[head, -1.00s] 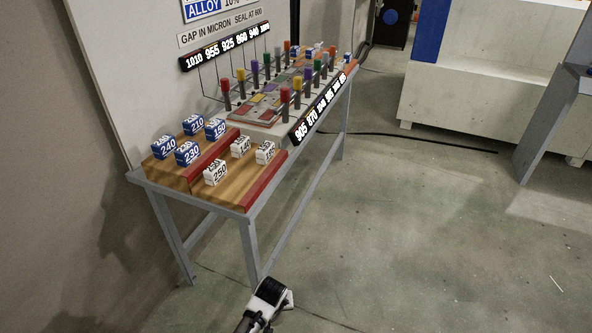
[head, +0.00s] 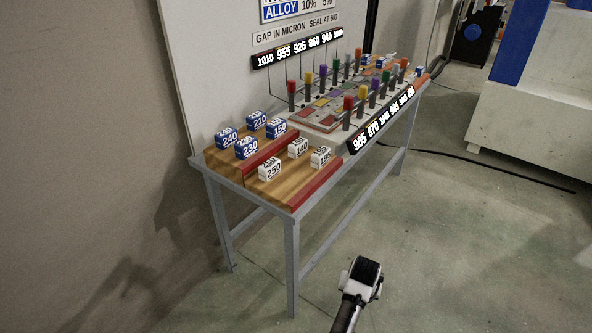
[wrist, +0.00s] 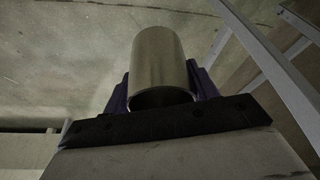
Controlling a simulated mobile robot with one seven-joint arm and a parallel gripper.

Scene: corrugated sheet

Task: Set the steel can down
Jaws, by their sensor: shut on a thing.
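The steel can (wrist: 157,55) is a plain grey metal cylinder in the middle of the wrist view. My gripper (wrist: 160,88) is shut on it, with one dark purple finger on each side. In the head view my gripper (head: 362,276) is at the bottom, in front of and to the right of the table's near leg, over the floor. I cannot make out the can in the head view.
A narrow grey-framed table (head: 244,186) stands against the wall panel. On its near end are blue blocks (head: 246,147) and white blocks (head: 270,169) with numbers. Further back are coloured pegs (head: 348,107) and number displays (head: 381,123). The floor (head: 470,250) at right is open.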

